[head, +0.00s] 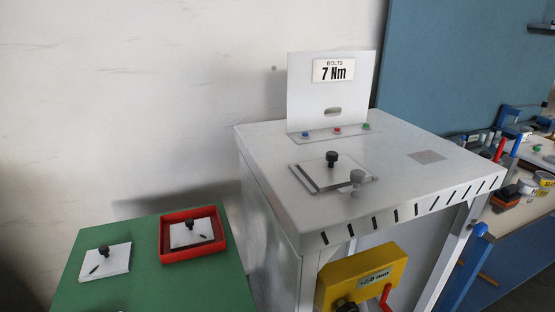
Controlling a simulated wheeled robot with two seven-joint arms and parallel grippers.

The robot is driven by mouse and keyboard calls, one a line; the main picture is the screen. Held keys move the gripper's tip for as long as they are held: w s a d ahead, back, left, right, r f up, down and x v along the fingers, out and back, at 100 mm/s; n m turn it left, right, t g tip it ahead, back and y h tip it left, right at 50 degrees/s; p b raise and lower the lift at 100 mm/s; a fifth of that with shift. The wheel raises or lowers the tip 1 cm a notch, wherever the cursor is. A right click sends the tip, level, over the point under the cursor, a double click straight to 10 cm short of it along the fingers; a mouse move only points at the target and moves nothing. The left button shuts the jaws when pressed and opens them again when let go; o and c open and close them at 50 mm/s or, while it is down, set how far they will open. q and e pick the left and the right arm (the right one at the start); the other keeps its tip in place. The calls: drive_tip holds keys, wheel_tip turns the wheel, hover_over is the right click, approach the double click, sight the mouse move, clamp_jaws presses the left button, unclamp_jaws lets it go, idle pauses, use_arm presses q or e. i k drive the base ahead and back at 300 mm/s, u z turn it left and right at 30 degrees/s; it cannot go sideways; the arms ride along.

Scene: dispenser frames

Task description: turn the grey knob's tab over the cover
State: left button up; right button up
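The grey knob (357,177) stands on the white worktop near the front right corner of a square cover (316,170). The knob's tab is too small to make out, so I cannot tell which way it points. The cover lies on the worktop and has an upright black knob (332,158) on it. A dark strip shows along its left and front edges. Neither of my grippers is in view.
An upright "BOLTS 7 Nm" panel (300,85) stands behind the cover. A green table (150,291) at left carries a red tray (227,240) and a white plate (117,261), each with a black knob. A yellow box (335,287) hangs on the worktop's front.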

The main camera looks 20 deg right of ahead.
sight(357, 176)
drive_tip(key=u, duration=1.2)
drive_tip(key=k, duration=1)
drive_tip(key=z, duration=0.7)
